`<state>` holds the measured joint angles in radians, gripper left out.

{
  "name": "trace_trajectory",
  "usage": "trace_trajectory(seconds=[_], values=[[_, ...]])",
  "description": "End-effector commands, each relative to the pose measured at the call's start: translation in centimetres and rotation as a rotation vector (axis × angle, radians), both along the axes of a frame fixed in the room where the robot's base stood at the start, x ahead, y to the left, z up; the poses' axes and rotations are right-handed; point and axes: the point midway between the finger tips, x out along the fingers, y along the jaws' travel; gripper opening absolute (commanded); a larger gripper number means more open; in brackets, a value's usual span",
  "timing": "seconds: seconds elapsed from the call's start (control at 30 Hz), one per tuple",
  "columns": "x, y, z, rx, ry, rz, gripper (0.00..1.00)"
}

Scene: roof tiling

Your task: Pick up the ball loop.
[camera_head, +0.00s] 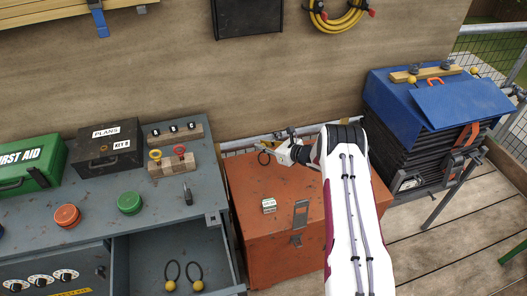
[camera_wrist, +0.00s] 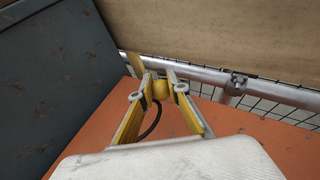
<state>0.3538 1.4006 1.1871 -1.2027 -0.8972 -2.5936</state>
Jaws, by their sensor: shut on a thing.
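My gripper (camera_head: 270,148) is over the back part of the orange chest. In the wrist view its two yellow-and-grey fingers (camera_wrist: 158,80) are closed on the yellow ball (camera_wrist: 161,91) of a ball loop. The loop's black cord (camera_wrist: 152,124) hangs between the fingers. In the head view the dark cord loop (camera_head: 263,158) shows below the fingertips, and the ball is hard to make out. Two more ball loops, each a black cord with a yellow ball, lie in the open grey drawer: one on the left (camera_head: 171,286) and one on the right (camera_head: 197,285).
The grey workbench (camera_head: 100,232) is to the left. A blue-covered stack (camera_head: 385,95) stands to the right. A metal rail (camera_wrist: 270,92) and wooden wall are close behind.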

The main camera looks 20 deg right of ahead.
Motion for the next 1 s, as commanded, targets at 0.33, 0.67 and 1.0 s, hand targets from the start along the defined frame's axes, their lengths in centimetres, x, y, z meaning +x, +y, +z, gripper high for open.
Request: trace_trajectory(seconds=[0.33,0.67,1.0], values=[[0.0,0.0,3.4,0.000,0.000,0.000,0.05],[0.0,0.0,4.0,0.000,0.000,0.000,0.05],[0.0,0.0,4.0,0.000,0.000,0.000,0.05]])
